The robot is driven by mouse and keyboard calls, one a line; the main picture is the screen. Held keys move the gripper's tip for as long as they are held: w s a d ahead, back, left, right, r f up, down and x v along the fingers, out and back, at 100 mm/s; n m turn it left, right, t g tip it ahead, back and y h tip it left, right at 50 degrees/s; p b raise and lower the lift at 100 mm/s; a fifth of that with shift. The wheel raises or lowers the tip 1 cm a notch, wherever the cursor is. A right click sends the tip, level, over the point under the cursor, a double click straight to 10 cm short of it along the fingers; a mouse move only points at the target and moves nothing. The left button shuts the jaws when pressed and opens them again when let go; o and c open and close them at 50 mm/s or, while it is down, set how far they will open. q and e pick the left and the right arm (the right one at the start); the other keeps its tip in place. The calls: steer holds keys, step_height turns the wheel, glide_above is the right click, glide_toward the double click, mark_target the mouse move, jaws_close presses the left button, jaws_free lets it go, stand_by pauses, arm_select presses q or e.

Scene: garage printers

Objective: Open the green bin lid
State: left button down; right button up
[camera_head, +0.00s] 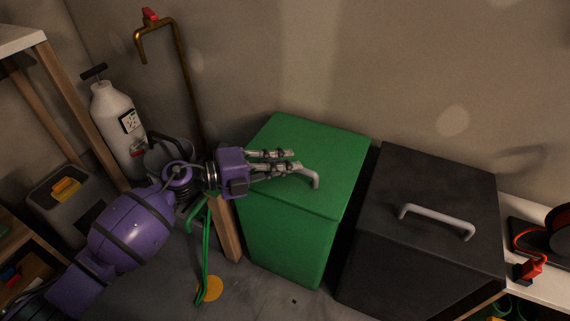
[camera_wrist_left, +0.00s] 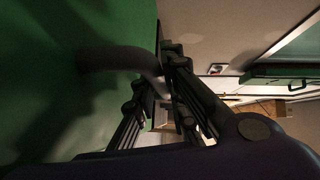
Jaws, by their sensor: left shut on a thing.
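The green bin (camera_head: 285,235) stands on the floor against the wall, and its lid (camera_head: 325,145) lies flat on top, closed. A grey handle (camera_head: 316,181) sits on the lid. My left gripper (camera_head: 295,161) reaches in from the left over the lid and is shut on the handle near its left part; the fingers hide much of the handle. In the left wrist view the grey handle (camera_wrist_left: 125,60) runs from the green lid (camera_wrist_left: 60,90) to between the fingers (camera_wrist_left: 163,85). My right gripper is in neither view.
A black bin (camera_head: 420,225) with a grey handle (camera_head: 437,220) stands close on the right. A white shelf (camera_head: 545,285) with red items is at far right. A brown pipe (camera_head: 180,60), a white canister (camera_head: 115,115) and a wooden leg (camera_head: 227,235) stand left of the green bin.

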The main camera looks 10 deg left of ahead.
arm_select(q)
steer(key=shift+r, duration=0.1)
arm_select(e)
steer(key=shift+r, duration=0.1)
arm_select(q)
steer(key=w+d+r+n+g+y+p, duration=0.2)
steer(key=w+r+p, duration=0.5)
steer(key=r+p, duration=0.6)
steer(key=n+g+y+p, duration=0.1)
steer(key=p, duration=0.2)
steer(key=shift+r+n+g+y, duration=0.15)
steer(key=shift+n+g+y, duration=0.15)
steer(key=shift+g, duration=0.1)
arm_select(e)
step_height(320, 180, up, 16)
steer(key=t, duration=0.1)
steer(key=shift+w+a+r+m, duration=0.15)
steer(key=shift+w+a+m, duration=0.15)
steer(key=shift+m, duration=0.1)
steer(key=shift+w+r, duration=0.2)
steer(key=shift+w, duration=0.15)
arm_select(q)
steer(key=c, duration=1.8)
jaws_free()
steer(key=shift+o, duration=0.2)
steer(key=shift+d, duration=0.1)
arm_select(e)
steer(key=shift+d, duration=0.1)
